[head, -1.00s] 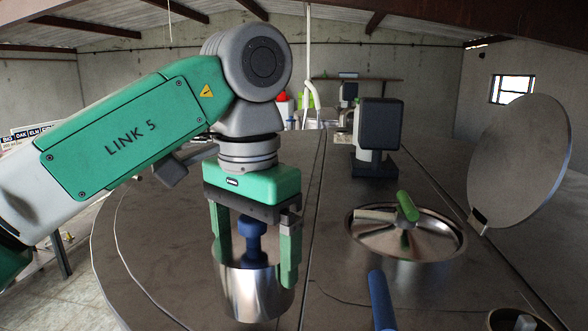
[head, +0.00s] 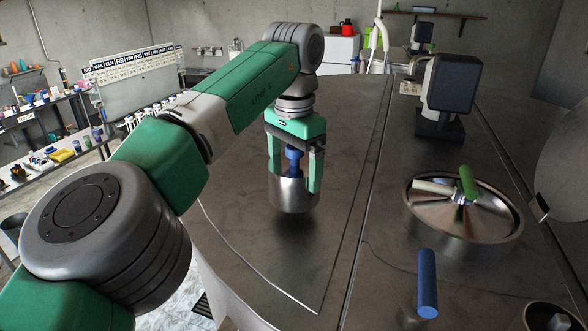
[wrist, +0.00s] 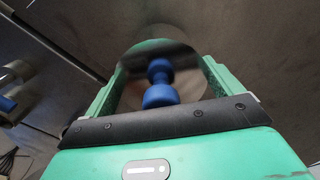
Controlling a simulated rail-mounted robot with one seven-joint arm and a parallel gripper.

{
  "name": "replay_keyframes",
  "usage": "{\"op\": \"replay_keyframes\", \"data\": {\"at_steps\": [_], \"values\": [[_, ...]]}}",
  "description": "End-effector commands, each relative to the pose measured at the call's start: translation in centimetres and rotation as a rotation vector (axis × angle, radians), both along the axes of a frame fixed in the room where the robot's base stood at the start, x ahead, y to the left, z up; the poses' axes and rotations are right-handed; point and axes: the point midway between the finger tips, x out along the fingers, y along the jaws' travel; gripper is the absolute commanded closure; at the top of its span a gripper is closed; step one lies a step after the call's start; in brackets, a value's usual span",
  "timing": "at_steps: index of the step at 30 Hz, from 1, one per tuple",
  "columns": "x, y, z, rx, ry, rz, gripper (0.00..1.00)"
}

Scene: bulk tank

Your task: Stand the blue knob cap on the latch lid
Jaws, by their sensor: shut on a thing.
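The blue knob cap is a shiny steel drum-shaped cap (head: 293,194) with a blue knob (head: 292,160) on top. My gripper (head: 294,186) is shut on it, with a green finger at each side of the steel body. It hangs upright, apparently a little above the grey tank top, with a dark shadow under it. The wrist view shows the blue knob (wrist: 159,88) between my fingers. To the right, a round steel-rimmed fitting (head: 410,213) carries a green-ended handle (head: 468,185) with a cream bar. I cannot tell for sure whether this is the latch lid.
A large grey disc (head: 575,160), raised and tilted, stands at the right edge. A dark boxy device (head: 452,90) stands behind the fitting. Raised seams cross the tank top (head: 330,220); the area around the cap is clear.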

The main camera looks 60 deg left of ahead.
Motion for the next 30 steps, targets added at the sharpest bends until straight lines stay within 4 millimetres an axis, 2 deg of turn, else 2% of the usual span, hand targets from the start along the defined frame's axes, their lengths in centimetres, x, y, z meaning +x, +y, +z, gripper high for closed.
{"op": "replay_keyframes", "data": {"at_steps": [3,6,22,23,24,30], "values": [[-0.2,0.0,-2.1,-0.001,0.005,-0.001,0.34],[-0.1,0.0,-3.1,0.000,0.002,0.000,0.34],[0.0,-0.1,-4.3,-0.002,0.000,0.000,0.34],[-0.1,0.0,-4.3,-0.002,0.000,0.000,0.07],[-0.1,0.0,-4.2,-0.001,0.001,0.001,0.00],[0.0,0.0,-4.2,-0.001,0.001,0.001,0.00]]}}
